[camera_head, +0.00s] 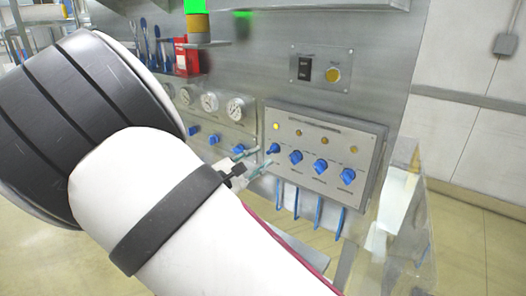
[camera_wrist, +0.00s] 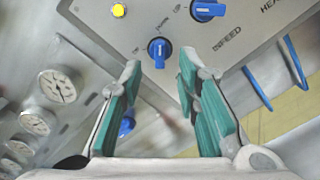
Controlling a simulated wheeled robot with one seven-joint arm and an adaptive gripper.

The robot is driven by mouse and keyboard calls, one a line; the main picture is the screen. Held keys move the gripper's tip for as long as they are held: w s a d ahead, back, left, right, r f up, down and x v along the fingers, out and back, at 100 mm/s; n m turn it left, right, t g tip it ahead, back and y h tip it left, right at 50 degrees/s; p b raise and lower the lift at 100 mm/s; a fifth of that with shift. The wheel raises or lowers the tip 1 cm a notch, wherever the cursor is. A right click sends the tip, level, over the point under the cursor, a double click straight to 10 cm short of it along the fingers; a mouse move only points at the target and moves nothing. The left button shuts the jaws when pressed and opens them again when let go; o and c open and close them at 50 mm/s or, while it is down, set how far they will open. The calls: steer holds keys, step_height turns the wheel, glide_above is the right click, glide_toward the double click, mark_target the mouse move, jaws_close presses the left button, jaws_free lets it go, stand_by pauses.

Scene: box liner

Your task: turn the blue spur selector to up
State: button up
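A small blue selector knob (camera_wrist: 160,48) stands on the grey control panel, just ahead of my fingertips in the wrist view. It also shows at the panel's left end in the head view (camera_head: 272,148). Small lettering surrounds it, too blurred to read surely as the spur label. A pale mark shows on its face, but its exact pointing is unclear. My gripper (camera_wrist: 160,65) is open, with one teal-padded finger on each side of the line to this knob. The gripper (camera_head: 255,162) is close to the panel in the head view; contact with the knob is not visible.
More blue knobs (camera_head: 321,167) sit to the right on the panel (camera_head: 330,130), with a lit yellow lamp (camera_head: 276,126) above. Gauges (camera_head: 210,102) and blue valves are at left. Blue handles (camera_head: 318,212) hang below the panel. My arm hides the lower left.

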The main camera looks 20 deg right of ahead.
mark_target(270, 152)
steer(key=shift+x, duration=2.55)
jaws_close()
